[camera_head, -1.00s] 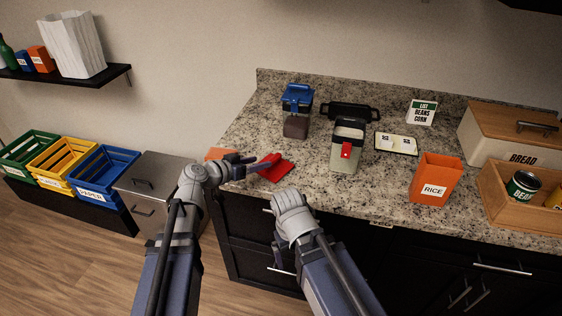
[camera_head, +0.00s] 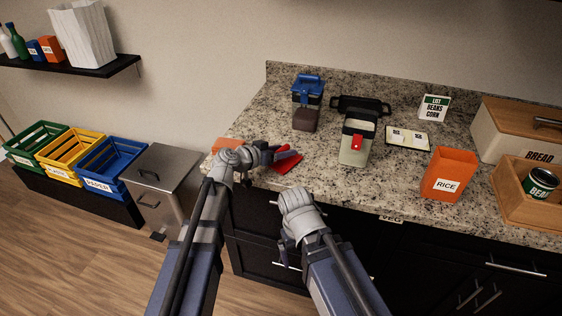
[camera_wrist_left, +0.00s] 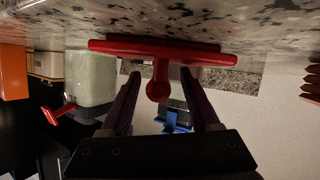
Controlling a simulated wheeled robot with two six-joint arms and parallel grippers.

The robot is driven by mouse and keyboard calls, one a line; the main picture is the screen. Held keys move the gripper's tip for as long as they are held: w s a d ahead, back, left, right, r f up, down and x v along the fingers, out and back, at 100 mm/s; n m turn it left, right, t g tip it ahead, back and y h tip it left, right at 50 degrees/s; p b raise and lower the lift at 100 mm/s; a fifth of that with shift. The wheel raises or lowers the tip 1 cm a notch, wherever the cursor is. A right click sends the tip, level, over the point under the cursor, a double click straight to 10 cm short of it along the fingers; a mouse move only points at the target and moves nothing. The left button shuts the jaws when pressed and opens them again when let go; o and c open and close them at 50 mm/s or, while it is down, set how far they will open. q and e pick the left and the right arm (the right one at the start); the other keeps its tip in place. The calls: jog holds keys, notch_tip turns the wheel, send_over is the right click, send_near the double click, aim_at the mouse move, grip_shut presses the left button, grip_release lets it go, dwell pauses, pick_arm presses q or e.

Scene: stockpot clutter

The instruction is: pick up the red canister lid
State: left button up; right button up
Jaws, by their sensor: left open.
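The red canister lid (camera_head: 287,167) lies on the granite counter near its front left edge, partly covered by my left gripper in the head view. In the left wrist view, which looks upside down, the lid (camera_wrist_left: 112,46) is a flat red plate with a round-ended knob (camera_wrist_left: 159,86). My left gripper (camera_head: 290,157) is open at the lid. Its two fingers (camera_wrist_left: 163,95) stand on either side of the knob, with gaps visible.
Behind the lid stand a brown canister with a blue top (camera_head: 306,110) and a pale canister with a red latch (camera_head: 354,150). An orange RICE container (camera_head: 448,174) and wooden tray (camera_head: 528,210) are right. An orange object (camera_head: 226,144) lies left, beside my arm.

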pick_arm(q)
jog(key=shift+d, duration=0.1)
jog(key=shift+c, duration=0.4)
grip_shut()
